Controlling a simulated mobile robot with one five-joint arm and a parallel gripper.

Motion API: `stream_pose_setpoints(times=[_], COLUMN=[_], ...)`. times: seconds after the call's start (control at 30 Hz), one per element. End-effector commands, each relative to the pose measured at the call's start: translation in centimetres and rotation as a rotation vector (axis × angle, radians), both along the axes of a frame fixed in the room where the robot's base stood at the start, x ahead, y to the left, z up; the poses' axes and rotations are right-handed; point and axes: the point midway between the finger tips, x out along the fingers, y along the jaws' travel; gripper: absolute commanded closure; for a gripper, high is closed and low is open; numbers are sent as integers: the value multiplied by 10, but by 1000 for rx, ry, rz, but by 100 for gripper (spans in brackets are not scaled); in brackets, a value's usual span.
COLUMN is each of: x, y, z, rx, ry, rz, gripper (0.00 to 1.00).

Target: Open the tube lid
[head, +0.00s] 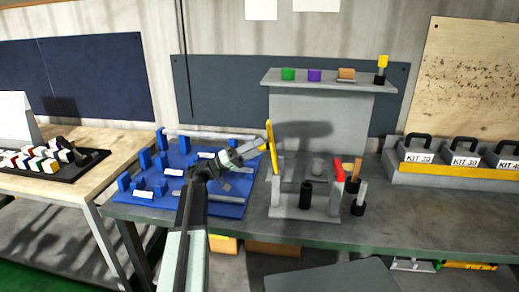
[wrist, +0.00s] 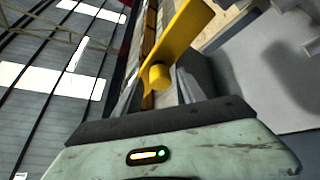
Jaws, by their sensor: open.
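A flat yellow plate (head: 271,147), which looks like the tube lid, stands nearly upright at the left end of a grey stand (head: 290,208). In the wrist view the yellow plate (wrist: 178,35) fills the upper middle, with a round yellow knob (wrist: 159,76) on its face. My gripper (head: 258,148) is open, reaching from the left, with its tips close to the plate. I cannot tell whether they touch it. The tube itself cannot be made out.
A red part (head: 339,171) tops the stand's right end. A black cylinder (head: 306,195) stands at its front. A blue fixture board (head: 225,208) lies under my arm. A grey shelf (head: 375,86) with coloured pieces rises behind. Kit cases (head: 465,152) stand at right; the bench front right is clear.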

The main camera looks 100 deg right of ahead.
Motion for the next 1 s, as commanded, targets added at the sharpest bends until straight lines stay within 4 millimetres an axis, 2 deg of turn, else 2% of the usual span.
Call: stream_pose_setpoints(times=[0.3,0.43,1.0], x=[52,67,73], y=[-2,-3,-3], z=[-28,-33,-33], rx=[-1,1,0], ry=[1,0,0], rz=[3,1,2], gripper=[52,52,52])
